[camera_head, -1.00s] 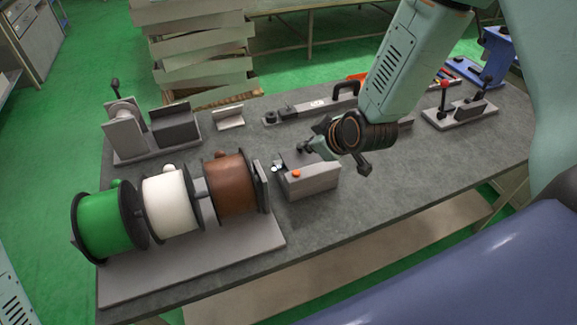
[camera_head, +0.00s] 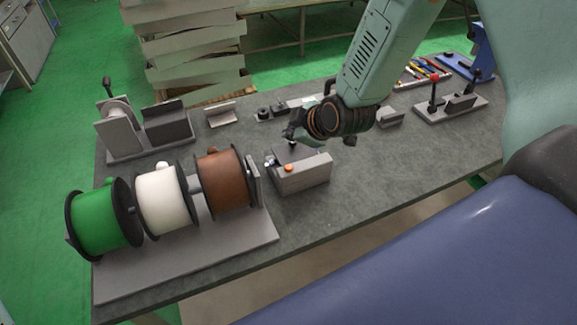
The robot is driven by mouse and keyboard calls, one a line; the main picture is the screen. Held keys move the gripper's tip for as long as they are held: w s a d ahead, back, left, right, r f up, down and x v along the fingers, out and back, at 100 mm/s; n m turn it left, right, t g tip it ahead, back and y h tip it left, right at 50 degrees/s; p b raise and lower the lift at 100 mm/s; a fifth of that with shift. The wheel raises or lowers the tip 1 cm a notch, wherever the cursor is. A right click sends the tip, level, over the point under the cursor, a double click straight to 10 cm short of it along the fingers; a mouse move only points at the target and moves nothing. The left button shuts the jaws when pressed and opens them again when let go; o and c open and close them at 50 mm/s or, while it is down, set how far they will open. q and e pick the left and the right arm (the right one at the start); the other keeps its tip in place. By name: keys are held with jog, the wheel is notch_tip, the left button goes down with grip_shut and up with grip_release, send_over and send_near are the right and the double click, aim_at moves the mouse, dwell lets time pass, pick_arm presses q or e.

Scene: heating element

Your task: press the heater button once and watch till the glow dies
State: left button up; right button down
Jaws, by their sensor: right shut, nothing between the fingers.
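The heater is a small grey box (camera_head: 304,174) near the middle of the table, with an orange button (camera_head: 289,168) on its front left top. My right gripper (camera_head: 292,142) is shut and empty, just above and behind the box's far side, apart from the button. The arm's wrist comes down from the upper right. I see no clear glow on the box; its far part is partly hidden by the gripper. My left gripper is not in view.
A rack with green, white and brown spools (camera_head: 163,199) stands left of the box. A grey fixture (camera_head: 121,133) is at the back left, and a stand with a red-knobbed lever (camera_head: 434,105) at the right. The table (camera_head: 350,195) is clear right of the box.

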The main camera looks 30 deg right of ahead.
aim_at(290, 169)
jog(key=f+b, duration=0.3)
jog(key=shift+w+d+f, duration=0.15)
jog(key=shift+w+f, duration=0.15)
notch_tip(290, 169, down, 5)
jog(key=b, duration=0.4)
jog(key=shift+b, duration=0.3)
jog(key=shift+f, duration=0.35)
jog(key=shift+s+r, duration=0.1)
jog(key=shift+r, duration=0.1)
